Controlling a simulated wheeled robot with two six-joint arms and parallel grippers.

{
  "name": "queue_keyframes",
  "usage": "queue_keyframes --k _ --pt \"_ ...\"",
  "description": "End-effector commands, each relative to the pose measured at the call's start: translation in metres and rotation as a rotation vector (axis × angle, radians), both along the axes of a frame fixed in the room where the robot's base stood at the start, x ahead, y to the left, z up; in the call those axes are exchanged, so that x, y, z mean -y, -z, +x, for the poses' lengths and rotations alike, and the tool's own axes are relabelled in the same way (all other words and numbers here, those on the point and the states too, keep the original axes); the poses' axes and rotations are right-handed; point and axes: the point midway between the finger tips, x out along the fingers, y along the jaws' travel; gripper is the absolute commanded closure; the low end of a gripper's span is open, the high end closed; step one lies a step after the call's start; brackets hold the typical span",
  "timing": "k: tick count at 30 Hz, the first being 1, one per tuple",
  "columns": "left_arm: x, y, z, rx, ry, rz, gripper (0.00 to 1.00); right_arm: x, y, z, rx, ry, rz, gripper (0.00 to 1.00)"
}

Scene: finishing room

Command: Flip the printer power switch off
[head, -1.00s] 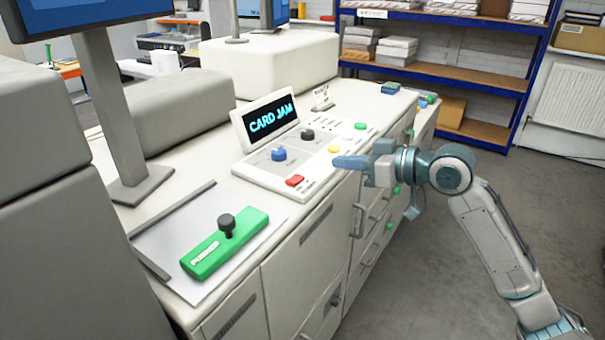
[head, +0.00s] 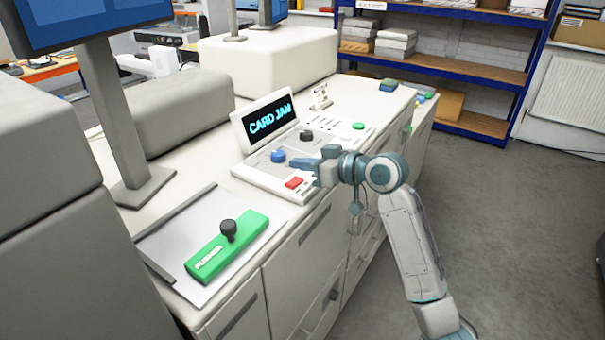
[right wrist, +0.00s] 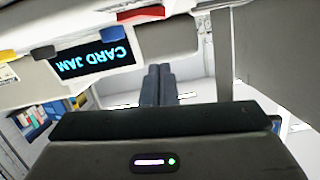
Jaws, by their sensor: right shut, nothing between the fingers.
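The control panel (head: 262,178) lies on the white printer bench, with a tilted screen (head: 268,120) reading CARD JAM. I cannot read which control is the power switch. My right gripper (head: 296,162) is shut and empty, its fingers pointing left over the panel, just right of the blue knob and behind the red control. Contact cannot be told. In the right wrist view the shut fingers (right wrist: 158,85) and the upside-down screen (right wrist: 92,52) show. My left gripper is out of view.
A green bar with a black knob (head: 228,246) lies on a grey plate at the bench's near end. A monitor stand (head: 140,190) rises at left. A small card holder (head: 320,97) stands behind the panel. Blue shelving (head: 480,90) is at the back; the floor at right is clear.

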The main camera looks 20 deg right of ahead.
Motion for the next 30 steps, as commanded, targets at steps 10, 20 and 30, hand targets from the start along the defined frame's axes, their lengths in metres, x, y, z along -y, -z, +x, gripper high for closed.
queue_keyframes --k 10,20,30 --pt "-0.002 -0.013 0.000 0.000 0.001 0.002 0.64 -0.001 0.037 -0.004 -0.004 0.002 -0.003 1.00" --pt "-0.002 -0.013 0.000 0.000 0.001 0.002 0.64 -0.001 0.038 -0.005 -0.003 0.001 -0.003 1.00" --pt "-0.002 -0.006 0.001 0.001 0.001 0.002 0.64 -0.003 0.046 -0.006 0.001 0.002 -0.009 1.00"
